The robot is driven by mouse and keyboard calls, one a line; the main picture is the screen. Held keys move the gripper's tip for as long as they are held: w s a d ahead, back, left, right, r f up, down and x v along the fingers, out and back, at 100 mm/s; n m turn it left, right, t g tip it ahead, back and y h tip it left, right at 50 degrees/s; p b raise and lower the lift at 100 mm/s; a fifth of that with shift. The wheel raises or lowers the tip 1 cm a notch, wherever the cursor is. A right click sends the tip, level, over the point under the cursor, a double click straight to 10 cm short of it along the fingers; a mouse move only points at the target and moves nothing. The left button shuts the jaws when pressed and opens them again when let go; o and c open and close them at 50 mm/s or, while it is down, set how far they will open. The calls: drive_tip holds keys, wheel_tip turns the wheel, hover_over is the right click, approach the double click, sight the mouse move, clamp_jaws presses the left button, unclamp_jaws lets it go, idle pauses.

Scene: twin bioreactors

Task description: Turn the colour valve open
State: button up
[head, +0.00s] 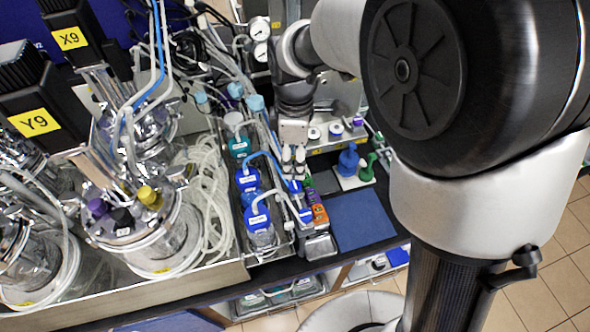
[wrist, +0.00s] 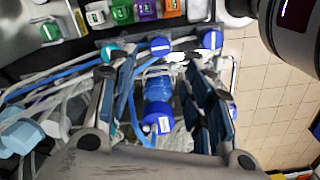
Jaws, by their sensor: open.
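A row of round valve knobs stands along the bottle rack's edge. In the wrist view they are a teal knob (wrist: 110,51), a middle blue knob (wrist: 160,46) and a right blue knob (wrist: 211,40). In the head view two blue knobs (head: 295,187) (head: 306,215) show; the teal one is hidden by my gripper. My gripper (head: 293,158) points down over the rack. In the wrist view its open fingers (wrist: 155,68) stand either side of a blue-capped bottle (wrist: 158,118), near the middle blue knob. I see no contact with any knob.
Several capped bottles (head: 262,219) with tubes stand in the rack. Coloured labelled blocks (head: 317,210) line its right side. Glass reactors (head: 145,235) and loose tubing crowd the left. A blue mat (head: 363,219) lies clear on the right, near blue and green bottles (head: 349,160).

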drive_tip(key=shift+r, duration=1.25)
drive_tip(key=s+d+r+m+t+b, duration=0.1)
drive_tip(key=s+d+m+t+b, duration=0.1)
drive_tip(key=s+d+m, duration=0.4)
drive_tip(key=s+d+r+m+t+b, duration=0.1)
drive_tip(key=s+d+m+t+b, duration=0.1)
drive_tip(key=s+d+m+b, duration=0.2)
drive_tip(key=s+d+m, duration=0.3)
drive_tip(key=s+m, duration=0.3)
drive_tip(key=s, duration=0.3)
drive_tip(key=shift+s+d+m+t+b, duration=0.2)
drive_tip(key=shift+d+m+t+b, duration=0.1)
drive_tip(key=shift+m, duration=0.1)
